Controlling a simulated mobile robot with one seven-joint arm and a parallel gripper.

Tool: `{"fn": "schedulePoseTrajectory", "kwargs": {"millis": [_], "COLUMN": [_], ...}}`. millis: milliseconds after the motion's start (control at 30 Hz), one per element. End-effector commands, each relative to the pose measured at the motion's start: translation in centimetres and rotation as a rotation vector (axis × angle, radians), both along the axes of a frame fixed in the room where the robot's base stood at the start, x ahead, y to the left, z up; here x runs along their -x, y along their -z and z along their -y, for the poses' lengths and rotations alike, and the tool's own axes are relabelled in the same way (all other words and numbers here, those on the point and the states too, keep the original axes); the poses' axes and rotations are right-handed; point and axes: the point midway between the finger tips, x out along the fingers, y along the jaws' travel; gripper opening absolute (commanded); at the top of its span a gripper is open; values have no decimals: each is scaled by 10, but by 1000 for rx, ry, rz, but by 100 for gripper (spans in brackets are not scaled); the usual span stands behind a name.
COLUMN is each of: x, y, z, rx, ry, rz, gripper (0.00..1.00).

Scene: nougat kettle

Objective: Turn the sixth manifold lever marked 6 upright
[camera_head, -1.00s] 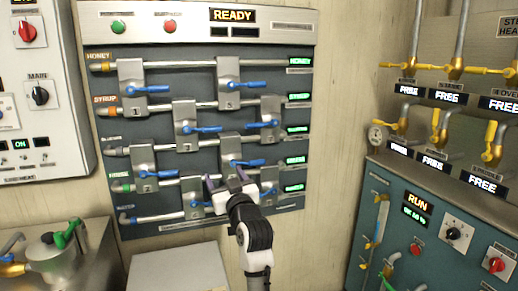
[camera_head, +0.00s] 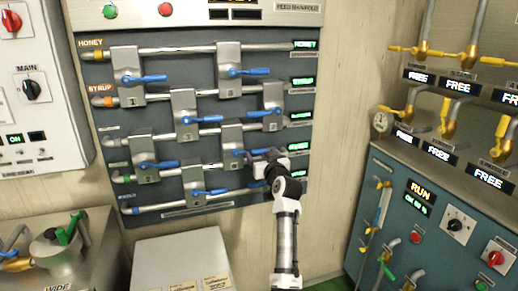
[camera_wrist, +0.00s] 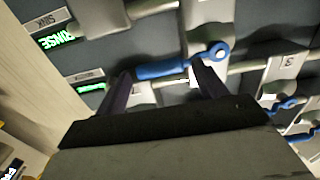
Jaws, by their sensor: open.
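The feed manifold panel (camera_head: 215,172) carries several grey valve blocks with blue levers, all lying roughly horizontal in the head view. My gripper (camera_head: 262,155) is at the panel's lower right, by the right end of a blue lever. In the wrist view my gripper (camera_wrist: 163,82) is open. A blue lever (camera_wrist: 165,69) lies across the gap by the two dark fingertips, its round pivot end (camera_wrist: 218,53) beyond the right finger. I cannot tell whether the fingers touch it. The number on its block is not readable; a block (camera_wrist: 285,68) to the right shows a 3.
A teal cabinet (camera_head: 400,225) with pipes and yellow valves stands at the right. A white box (camera_head: 180,262) is below the panel. A kettle lid with a green handle (camera_head: 66,235) is at the lower left. Neighbouring blocks and pipes crowd my fingers.

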Motion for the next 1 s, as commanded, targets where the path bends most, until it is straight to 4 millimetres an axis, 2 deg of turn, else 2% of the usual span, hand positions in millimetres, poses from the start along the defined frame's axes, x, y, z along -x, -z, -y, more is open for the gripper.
{"fn": "schedulePoseTrajectory", "kwargs": {"millis": [100, 300, 667, 767, 1000], "x": [-15, -29, -32, -32, -32], "y": [-2, -1, 0, 0, 0], "z": [-6, -10, -11, -11, -11], "rx": [-2, -1, 0, 0, 0], "ry": [-2, 0, 0, 0, 0], "rz": [-2, 0, 0, 0, 0], "gripper": [71, 71, 71, 60, 29]}}
